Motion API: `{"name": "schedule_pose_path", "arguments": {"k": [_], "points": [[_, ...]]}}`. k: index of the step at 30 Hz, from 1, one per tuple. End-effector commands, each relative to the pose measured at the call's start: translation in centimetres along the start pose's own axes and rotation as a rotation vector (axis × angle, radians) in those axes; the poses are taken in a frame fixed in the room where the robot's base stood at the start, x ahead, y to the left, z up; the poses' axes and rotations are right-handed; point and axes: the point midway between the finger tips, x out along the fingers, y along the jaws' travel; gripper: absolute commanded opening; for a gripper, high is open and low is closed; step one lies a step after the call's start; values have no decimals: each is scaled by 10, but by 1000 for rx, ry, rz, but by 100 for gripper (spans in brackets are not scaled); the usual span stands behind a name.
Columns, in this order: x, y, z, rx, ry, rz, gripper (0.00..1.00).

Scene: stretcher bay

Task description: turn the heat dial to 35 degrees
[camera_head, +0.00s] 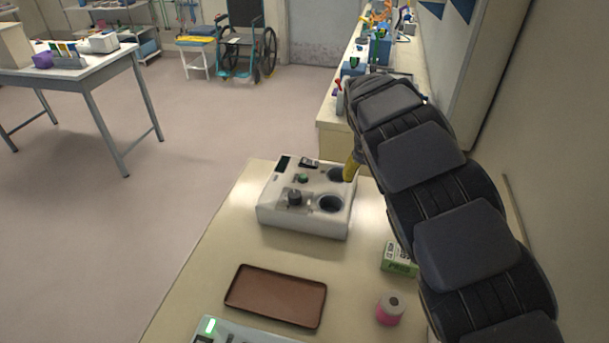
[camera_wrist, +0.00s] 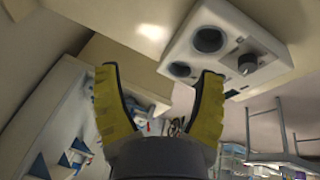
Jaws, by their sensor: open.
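A white heater box (camera_head: 300,220) with two round dark wells, a small display and a green button stands on the bench. Its dark round dial (camera_head: 294,197) is on the top face, left of the nearer well; no degree marks are readable. The box also shows at the upper right in the wrist view (camera_wrist: 180,50), with the dial (camera_wrist: 247,63) right of the wells. My gripper (camera_wrist: 160,72) has its two yellow fingers spread and empty. In the head view one yellow finger (camera_head: 350,168) shows by the farther well, apart from the dial; the rest is hidden behind my arm.
A brown tray (camera_head: 275,296), a pink-and-grey spool-like item (camera_head: 390,309) and a green-and-white box (camera_head: 399,259) lie on the near bench. A device with a lit green screen (camera_head: 210,325) is cut off at the bottom. A wall closes the right side.

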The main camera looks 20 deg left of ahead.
Motion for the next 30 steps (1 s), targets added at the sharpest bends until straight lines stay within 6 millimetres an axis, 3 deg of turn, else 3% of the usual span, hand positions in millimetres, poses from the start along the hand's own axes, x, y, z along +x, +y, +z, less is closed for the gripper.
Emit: {"name": "schedule_pose_path", "arguments": {"k": [1,6,10,13,17,30], "points": [[19,-29,-13,-50,23,-42,69],[50,-112,-41,-159,110,-178,69],[57,-153,-47,-199,146,-253,69],[59,-167,-49,-212,160,-279,69],[65,-172,-49,-215,160,-286,69],[116,-188,-56,-213,160,-286,69]]}}
